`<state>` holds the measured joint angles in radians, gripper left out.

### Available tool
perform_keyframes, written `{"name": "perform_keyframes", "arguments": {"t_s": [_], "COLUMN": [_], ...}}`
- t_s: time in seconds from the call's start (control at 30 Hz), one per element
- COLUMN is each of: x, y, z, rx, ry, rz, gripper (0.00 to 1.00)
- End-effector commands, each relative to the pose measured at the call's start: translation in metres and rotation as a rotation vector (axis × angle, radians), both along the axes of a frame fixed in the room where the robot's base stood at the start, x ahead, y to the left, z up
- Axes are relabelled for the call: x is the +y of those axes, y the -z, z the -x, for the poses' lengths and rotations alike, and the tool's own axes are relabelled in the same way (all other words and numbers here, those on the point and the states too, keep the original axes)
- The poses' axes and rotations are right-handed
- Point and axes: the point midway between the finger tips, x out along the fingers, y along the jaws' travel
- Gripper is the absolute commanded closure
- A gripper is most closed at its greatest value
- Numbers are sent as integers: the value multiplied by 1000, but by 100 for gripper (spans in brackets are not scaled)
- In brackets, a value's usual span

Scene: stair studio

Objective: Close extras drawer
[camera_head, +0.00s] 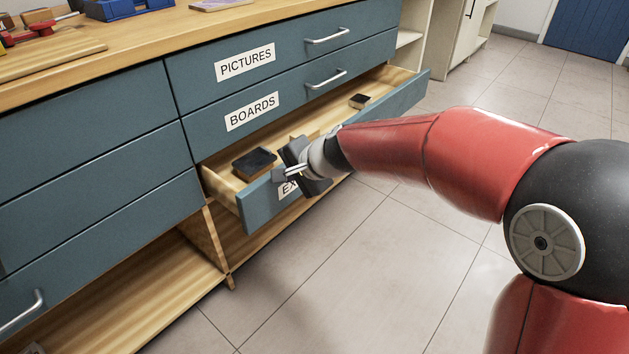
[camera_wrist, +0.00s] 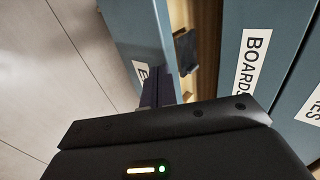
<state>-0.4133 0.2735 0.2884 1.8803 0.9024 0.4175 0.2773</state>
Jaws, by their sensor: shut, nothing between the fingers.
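The extras drawer (camera_head: 258,207) is pulled out below the boards drawer, and its inside shows. Its label (camera_head: 287,188) is partly hidden behind my gripper (camera_head: 291,171). The gripper is shut and empty, at the drawer's front panel near the label; I cannot tell if it touches the panel. In the wrist view, the shut fingers (camera_wrist: 157,92) are beside the front panel (camera_wrist: 140,35) and its partly covered label. A dark block (camera_head: 254,164) lies in the left part of the drawer and a smaller dark block (camera_head: 360,101) in the right part. The drawer's handle is not visible.
The boards drawer (camera_head: 213,126) and pictures drawer (camera_head: 207,69) above are shut. An open wooden shelf (camera_head: 160,290) is below. The tiled floor (camera_head: 330,270) in front is clear. Tools and a blue bin (camera_head: 115,8) are on the wooden worktop (camera_head: 130,45).

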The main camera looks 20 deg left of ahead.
Motion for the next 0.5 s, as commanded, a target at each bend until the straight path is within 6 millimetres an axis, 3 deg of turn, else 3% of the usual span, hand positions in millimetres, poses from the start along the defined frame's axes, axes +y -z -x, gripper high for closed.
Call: {"name": "perform_keyframes", "arguments": {"t_s": [0.2, 0.5], "x": [53, 99], "y": [-6, -4], "z": [-18, -35], "rx": [4, 2], "ry": [-2, -1], "rz": [1, 1], "gripper": [100, 100]}}
